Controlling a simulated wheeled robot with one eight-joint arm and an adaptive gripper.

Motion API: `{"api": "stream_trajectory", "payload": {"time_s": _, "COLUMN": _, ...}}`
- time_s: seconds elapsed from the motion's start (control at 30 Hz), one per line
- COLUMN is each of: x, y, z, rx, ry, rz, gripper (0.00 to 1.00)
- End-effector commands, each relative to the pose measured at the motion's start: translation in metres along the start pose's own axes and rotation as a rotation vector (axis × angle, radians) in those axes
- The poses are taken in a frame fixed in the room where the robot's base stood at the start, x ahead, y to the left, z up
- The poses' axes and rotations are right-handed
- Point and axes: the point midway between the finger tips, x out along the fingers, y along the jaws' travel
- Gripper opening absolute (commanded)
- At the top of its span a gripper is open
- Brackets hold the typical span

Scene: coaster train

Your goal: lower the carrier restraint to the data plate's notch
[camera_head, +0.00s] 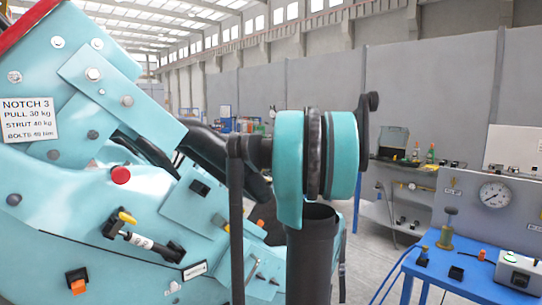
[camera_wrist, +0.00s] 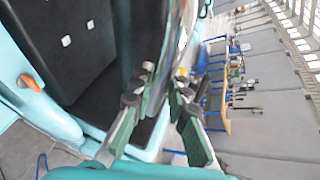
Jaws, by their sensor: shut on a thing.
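The teal carrier (camera_head: 60,215) fills the left of the head view. Its white data plate (camera_head: 28,118) reads "NOTCH 3", "PULL 30 kg", "STRUT 40 kg" and a bolts line. A thick dark bar (camera_head: 203,143), which looks like part of the restraint, runs from the carrier's side and passes behind my arm. In the wrist view my gripper (camera_wrist: 163,90), with green-padded fingers, is shut on a shiny grey bar (camera_wrist: 157,35), apparently the restraint. The exact grip contact is blurred. My gripper is hidden in the head view. I cannot read the restraint's present notch.
My own arm blocks the middle of the head view. A red knob (camera_head: 121,174) and a yellow-ended strut (camera_head: 150,243) sit on the carrier's side. A blue bench (camera_head: 470,270) with a gauge panel (camera_head: 493,215) stands at the right. Grey floor lies between.

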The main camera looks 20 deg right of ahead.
Motion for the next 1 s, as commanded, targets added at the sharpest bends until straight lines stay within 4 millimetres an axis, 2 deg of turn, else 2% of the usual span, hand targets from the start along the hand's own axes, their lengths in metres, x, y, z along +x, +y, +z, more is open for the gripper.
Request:
{"api": "stream_trajectory", "payload": {"time_s": 0.2, "x": 0.006, "y": 0.017, "z": -0.003, "rx": 0.036, "ry": -0.011, "rz": 0.016, "gripper": 0.00}}
{"api": "stream_trajectory", "payload": {"time_s": 0.63, "x": 0.007, "y": 0.020, "z": -0.003, "rx": 0.043, "ry": -0.013, "rz": 0.019, "gripper": 0.00}}
{"api": "stream_trajectory", "payload": {"time_s": 0.67, "x": 0.007, "y": 0.020, "z": -0.003, "rx": 0.043, "ry": -0.013, "rz": 0.019, "gripper": 0.20}}
{"api": "stream_trajectory", "payload": {"time_s": 0.8, "x": 0.007, "y": 0.019, "z": -0.003, "rx": 0.043, "ry": -0.013, "rz": 0.018, "gripper": 0.37}}
{"api": "stream_trajectory", "payload": {"time_s": 1.0, "x": 0.007, "y": 0.019, "z": -0.003, "rx": 0.043, "ry": -0.013, "rz": 0.018, "gripper": 0.38}}
